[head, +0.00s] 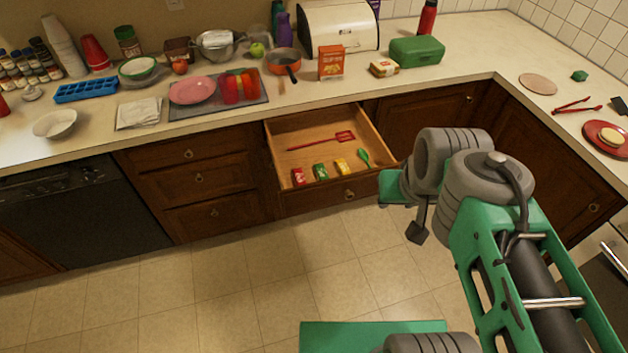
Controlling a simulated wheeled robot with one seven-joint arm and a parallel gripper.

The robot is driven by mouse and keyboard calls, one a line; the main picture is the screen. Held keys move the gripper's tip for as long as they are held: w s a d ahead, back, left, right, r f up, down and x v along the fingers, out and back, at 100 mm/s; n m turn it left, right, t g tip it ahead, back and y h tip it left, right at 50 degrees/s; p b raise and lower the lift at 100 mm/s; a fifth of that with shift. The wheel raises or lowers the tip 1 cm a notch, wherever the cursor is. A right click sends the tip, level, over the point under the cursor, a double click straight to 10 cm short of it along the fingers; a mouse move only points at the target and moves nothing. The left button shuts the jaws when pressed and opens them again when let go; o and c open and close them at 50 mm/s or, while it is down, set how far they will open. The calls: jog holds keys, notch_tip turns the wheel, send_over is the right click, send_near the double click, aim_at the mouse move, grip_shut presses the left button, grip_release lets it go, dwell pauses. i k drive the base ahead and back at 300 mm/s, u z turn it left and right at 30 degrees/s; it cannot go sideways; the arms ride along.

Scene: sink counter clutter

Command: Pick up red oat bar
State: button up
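A small red packet (298,176), which looks like the red oat bar, lies in the open drawer (290,132), near its front left corner. A green packet (321,171) and a yellow packet (342,167) lie to its right in a row. My gripper (410,228) hangs in front of the counter, to the right of the drawer and apart from the packets. A dark fingertip shows, but the arm and the angle hide the rest, so I cannot tell whether it is open or shut. No held object is visible.
A red slotted turner (345,137) and a green spoon (364,157) share the drawer. The counter above is cluttered, with a pink plate (192,91), an orange pan (284,62) and a green box (417,50). The floor before the drawer is clear.

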aim_at(298, 175)
jog(key=z, duration=1.15)
jog(key=i, duration=2.15)
jog(key=u, duration=4.65)
jog(key=k, duration=0.65)
jog(key=i, duration=0.45)
jog(key=u, duration=0.05)
